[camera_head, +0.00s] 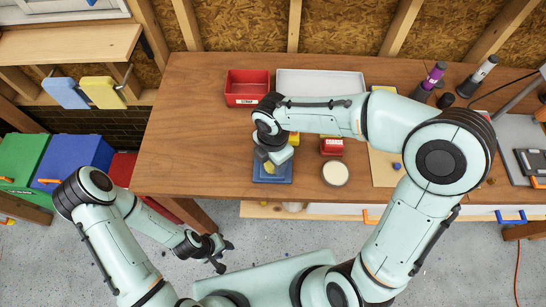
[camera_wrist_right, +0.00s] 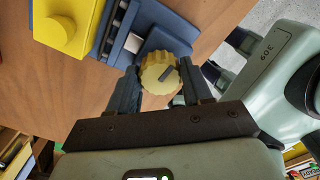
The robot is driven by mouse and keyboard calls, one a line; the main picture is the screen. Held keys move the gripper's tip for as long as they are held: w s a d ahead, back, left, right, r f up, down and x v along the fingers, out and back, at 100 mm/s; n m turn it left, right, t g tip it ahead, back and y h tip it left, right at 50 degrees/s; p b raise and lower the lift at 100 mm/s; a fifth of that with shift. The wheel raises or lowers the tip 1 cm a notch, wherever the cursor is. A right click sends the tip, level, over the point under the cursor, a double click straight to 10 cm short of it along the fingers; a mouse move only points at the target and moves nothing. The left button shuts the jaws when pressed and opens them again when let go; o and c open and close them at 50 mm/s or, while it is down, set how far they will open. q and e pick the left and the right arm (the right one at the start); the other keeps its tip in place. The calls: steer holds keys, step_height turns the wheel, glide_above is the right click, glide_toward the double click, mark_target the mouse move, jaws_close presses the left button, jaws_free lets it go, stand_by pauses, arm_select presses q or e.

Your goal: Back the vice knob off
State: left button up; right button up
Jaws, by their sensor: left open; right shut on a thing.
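The vice knob (camera_wrist_right: 160,73) is a round, ridged yellow knob with a dark mark on its face, clear in the right wrist view. My right gripper (camera_wrist_right: 158,88) is shut on it, with one dark finger on each side. In the head view the vice (camera_head: 272,176) is near the bench's front edge, partly hidden under my right gripper (camera_head: 273,158). My left gripper (camera_head: 225,257) is open and empty over the floor in front of the bench.
On the wooden bench (camera_head: 195,125) are a red bin (camera_head: 247,88), a pale tray (camera_head: 320,83), a small red box (camera_head: 332,146) and a round white-topped container (camera_head: 335,173). Purple and grey bottles stand at the back right. The bench's left part is clear.

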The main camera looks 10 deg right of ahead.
arm_select(q)
steer(key=shift+w+r, duration=0.1)
stand_by(0.4)
arm_select(e)
steer(key=o, duration=1)
steer(key=shift+o, duration=0.2)
arm_select(q)
steer(key=shift+w+r+p, duration=0.55)
steer(key=shift+w+r, duration=0.1)
steer(key=shift+w, duration=0.2)
arm_select(e)
step_height(320, 180, up, 14)
steer(key=shift+f, duration=0.25)
arm_select(q)
steer(key=shift+s, duration=0.1)
arm_select(e)
steer(key=shift+f, duration=0.1)
